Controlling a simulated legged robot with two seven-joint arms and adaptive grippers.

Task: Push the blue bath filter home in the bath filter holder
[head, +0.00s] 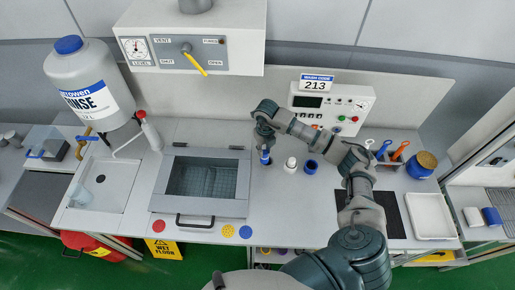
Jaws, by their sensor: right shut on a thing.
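My right gripper (264,142) points down over the bench, left of the white and blue round parts. It is shut on the blue bath filter (265,156), which shows as a small upright blue piece just under the fingers. The filter's lower end is at the bench top; its holder is largely hidden, and I cannot tell how deep the filter sits. My left gripper is not in view.
A white capped part (290,165) and a blue round part (311,167) stand close to the right. A lidded bath (200,182) is at the left. The control box (330,103) stands behind. A dark mat (392,214) and white tray (431,215) lie right.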

